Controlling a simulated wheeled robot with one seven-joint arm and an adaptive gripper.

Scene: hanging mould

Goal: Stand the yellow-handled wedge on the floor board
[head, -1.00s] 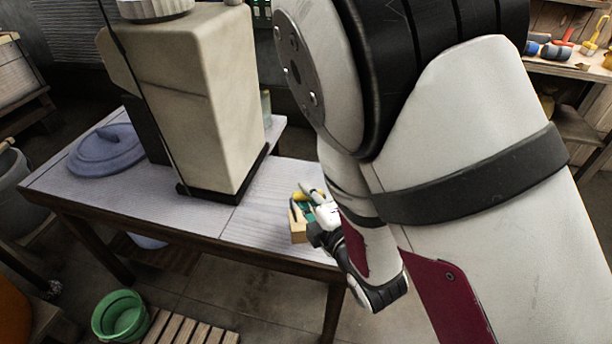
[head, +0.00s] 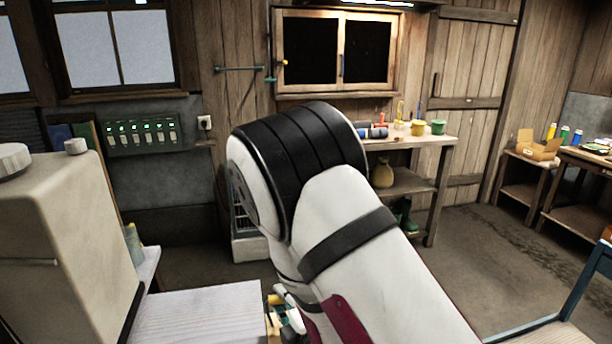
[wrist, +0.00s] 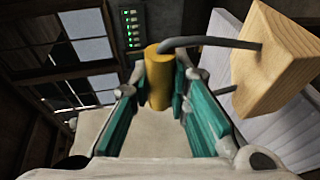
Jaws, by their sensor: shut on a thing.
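The wedge is a pale wooden block (wrist: 275,60) joined by a bent grey rod to a yellow cylindrical handle (wrist: 158,82). In the wrist view the handle sits between the teal pads of my gripper (wrist: 158,95), which is shut on it. The block hangs out to the right, over a pale tabletop. In the head view my gripper (head: 287,315) is low in the picture by the bench's right end, partly hidden by my arm; a bit of the yellow handle (head: 275,299) shows. The floor board is not in view now.
The pale bench (head: 205,315) carries a large cream machine (head: 65,240) at left. A workbench with pots (head: 425,143) stands at the back. A blue-framed piece (head: 585,290) is at the right edge. Open floor (head: 480,250) lies to the right.

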